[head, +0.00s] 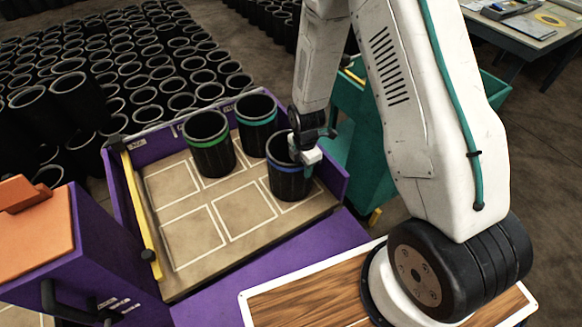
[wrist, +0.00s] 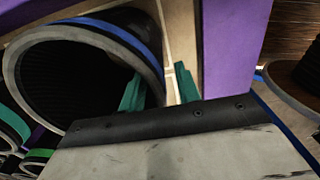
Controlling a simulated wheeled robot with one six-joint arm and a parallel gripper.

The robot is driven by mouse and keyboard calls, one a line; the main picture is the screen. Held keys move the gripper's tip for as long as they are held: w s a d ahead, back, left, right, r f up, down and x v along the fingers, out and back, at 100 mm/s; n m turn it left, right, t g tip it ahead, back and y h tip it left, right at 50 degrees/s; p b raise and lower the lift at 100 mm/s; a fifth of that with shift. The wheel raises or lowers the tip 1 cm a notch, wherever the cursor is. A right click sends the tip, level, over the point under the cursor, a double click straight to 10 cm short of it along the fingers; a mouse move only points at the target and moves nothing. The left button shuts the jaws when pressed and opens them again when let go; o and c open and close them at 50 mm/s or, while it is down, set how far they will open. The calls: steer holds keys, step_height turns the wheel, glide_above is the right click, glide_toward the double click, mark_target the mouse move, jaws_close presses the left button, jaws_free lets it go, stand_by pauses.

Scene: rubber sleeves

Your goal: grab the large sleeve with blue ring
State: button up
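The large black sleeve with a blue ring (head: 287,181) stands upright in the front right part of the purple-walled tray (head: 215,233). In the wrist view the sleeve (wrist: 121,35) fills the upper left, its dark mouth facing the camera. My gripper (head: 306,166) is at the right side of its rim. In the wrist view my gripper (wrist: 158,72) shows two green fingers apart, one at the sleeve's mouth and one outside its wall. The wall lies between them, with a gap visible on the outer side. Finger depth along the wall is unclear.
A green-ringed sleeve (head: 209,145) and a teal-ringed sleeve (head: 256,120) stand close behind in the tray. White-outlined spaces at the tray's left and front are empty. A purple block with an orange top (head: 32,225) stands left. A teal bin (head: 352,150) is behind my arm.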

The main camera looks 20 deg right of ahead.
jaws_close()
steer(key=shift+w, duration=0.1)
stand_by(1.3)
